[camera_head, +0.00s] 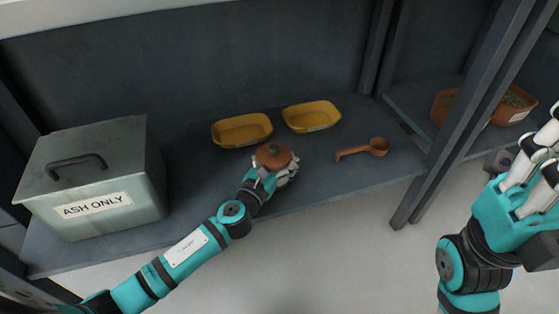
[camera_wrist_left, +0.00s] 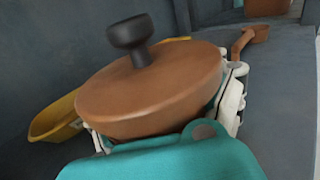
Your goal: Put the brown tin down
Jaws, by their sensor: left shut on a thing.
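The brown tin (camera_head: 273,155) has a round brown lid with a dark knob. It is at the front part of the grey shelf (camera_head: 330,190) in the head view. In the left wrist view the tin's lid (camera_wrist_left: 160,85) fills the middle, slightly tilted in the picture. My left gripper (camera_head: 277,176) is shut on the tin, with white fingers on both sides of it. The tin's underside is hidden, so I cannot tell whether it touches the shelf. My right gripper (camera_head: 530,165) is at the right edge, away from the shelf, its fingers pointing up.
Two yellow trays (camera_head: 241,130) (camera_head: 311,116) stand behind the tin. A brown scoop (camera_head: 364,150) lies to its right. A grey box (camera_head: 95,180) labelled "ASH ONLY" stands at the left. Orange containers (camera_head: 512,106) sit beyond the post (camera_head: 440,140). Bare shelf lies between box and tin.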

